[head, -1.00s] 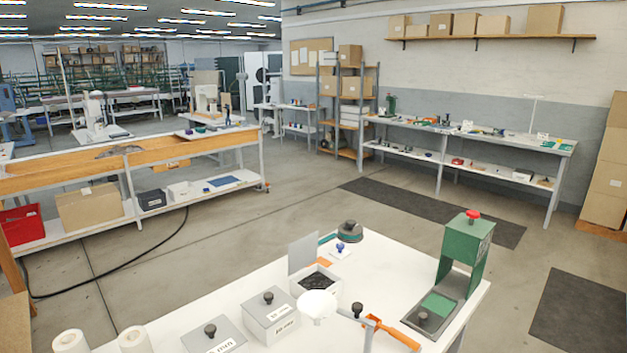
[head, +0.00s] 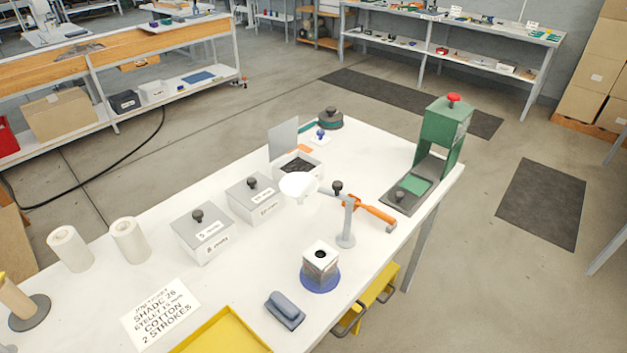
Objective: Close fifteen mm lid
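Three grey boxes stand in a row on the white table. The far box (head: 316,162) is open, with dark contents inside. Its flat grey lid (head: 283,141) stands upright at the box's back left edge. A white round dish (head: 298,186) covers part of the box's front, so I cannot read its label. The middle box (head: 254,201) and the near box (head: 203,237) have their lids on, each with a dark knob; their labels are too small to read surely. Neither of my grippers is in view.
A green press (head: 446,126) stands at the table's right end. An orange-handled tool on a grey post (head: 347,220) is right of the dish. A cube on a blue disc (head: 320,265), a grey-blue block (head: 285,309) and a yellow tray (head: 225,334) are nearer. White rolls (head: 130,240) stand left.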

